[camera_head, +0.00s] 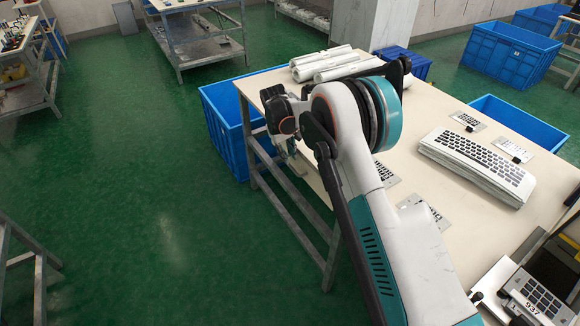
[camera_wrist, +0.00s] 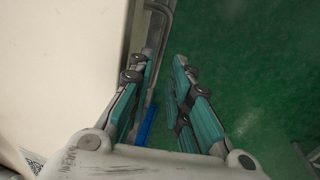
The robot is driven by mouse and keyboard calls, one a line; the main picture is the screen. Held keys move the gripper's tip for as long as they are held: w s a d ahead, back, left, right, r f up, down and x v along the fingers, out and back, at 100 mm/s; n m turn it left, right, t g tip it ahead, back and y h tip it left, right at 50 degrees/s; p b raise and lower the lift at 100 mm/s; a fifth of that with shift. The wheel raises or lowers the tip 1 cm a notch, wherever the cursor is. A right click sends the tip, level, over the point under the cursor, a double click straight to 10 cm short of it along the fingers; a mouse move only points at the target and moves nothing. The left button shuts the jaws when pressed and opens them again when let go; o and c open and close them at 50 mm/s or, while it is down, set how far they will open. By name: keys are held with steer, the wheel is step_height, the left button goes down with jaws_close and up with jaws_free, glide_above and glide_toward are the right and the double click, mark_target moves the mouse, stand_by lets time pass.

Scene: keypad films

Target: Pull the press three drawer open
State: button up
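My gripper (camera_wrist: 163,62) points down past the table edge in the wrist view. Its two teal-padded fingers stand apart with nothing between them. In the head view my gripper (camera_head: 291,152) shows only in part, at the left edge of the cream table (camera_head: 460,100); my own arm covers much of it. I cannot make out any press three drawer in either view. A machine or panel with dark keys and a number label (camera_head: 535,300) is cut off at the lower right of the head view; I cannot tell whether it is a press.
A blue crate (camera_head: 222,125) stands on the floor beside the table's left side. White rolls (camera_head: 325,63), a stack of keypad sheets (camera_head: 475,165) and small keypad plates (camera_head: 468,121) lie on the table. The green floor (camera_head: 140,180) at left is clear.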

mark_target(291, 166)
steer(key=f, duration=0.1)
steer(key=f+b, duration=0.1)
steer(key=f, duration=0.1)
steer(key=d+f, duration=0.1)
steer(key=f, duration=0.1)
steer(key=shift+w+f+b, duration=0.2)
steer(key=shift+w+b, duration=0.1)
steer(key=shift+c, duration=0.5)
jaws_close()
